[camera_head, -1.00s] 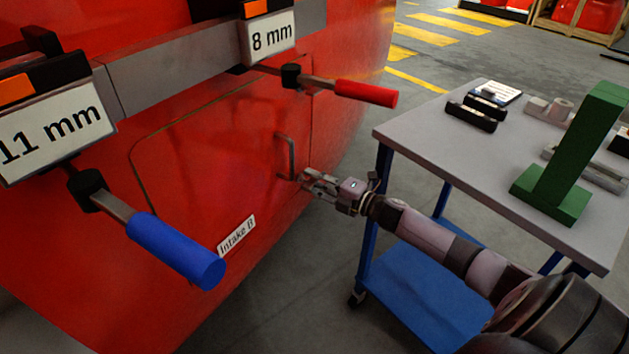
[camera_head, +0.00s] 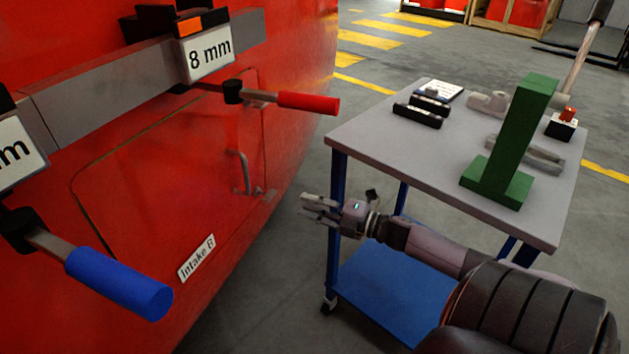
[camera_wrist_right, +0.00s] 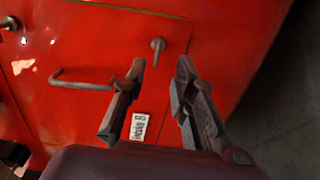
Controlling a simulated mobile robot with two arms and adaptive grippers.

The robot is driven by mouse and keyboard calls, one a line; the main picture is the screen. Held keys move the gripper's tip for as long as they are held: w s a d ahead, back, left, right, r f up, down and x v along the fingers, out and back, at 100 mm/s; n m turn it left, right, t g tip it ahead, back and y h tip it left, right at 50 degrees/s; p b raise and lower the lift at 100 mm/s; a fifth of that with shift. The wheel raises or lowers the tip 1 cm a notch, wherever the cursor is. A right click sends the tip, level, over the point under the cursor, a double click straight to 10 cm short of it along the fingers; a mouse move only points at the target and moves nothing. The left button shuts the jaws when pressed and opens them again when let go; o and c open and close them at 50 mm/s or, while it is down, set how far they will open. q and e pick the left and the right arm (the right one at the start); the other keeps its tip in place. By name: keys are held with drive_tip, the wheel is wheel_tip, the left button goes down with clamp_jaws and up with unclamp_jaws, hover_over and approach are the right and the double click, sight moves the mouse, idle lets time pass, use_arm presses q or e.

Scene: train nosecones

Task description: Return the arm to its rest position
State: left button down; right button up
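My right gripper (camera_head: 319,209) is open and empty. It hangs in the air between the red nosecone (camera_head: 220,215) and the cart, clear of both. In the right wrist view its two fingers (camera_wrist_right: 160,100) stand apart with nothing between them. The panel marked "Intake B" (camera_head: 197,258) lies flat in the nosecone side, and its handle (camera_head: 238,172) is left of the gripper, not touched. The handle also shows in the right wrist view (camera_wrist_right: 82,84). My left gripper is not in view.
A grey-topped cart (camera_head: 375,147) with blue legs stands close to my right arm. It bears a green stand (camera_head: 515,145) and several dark and grey parts. A blue handle (camera_head: 118,284) and a red handle (camera_head: 308,103) stick out from the nosecone. Grey floor is free beyond.

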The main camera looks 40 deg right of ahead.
drive_tip(key=shift+s+d, duration=0.15)
drive_tip(key=shift+s, duration=0.2)
idle(0.3)
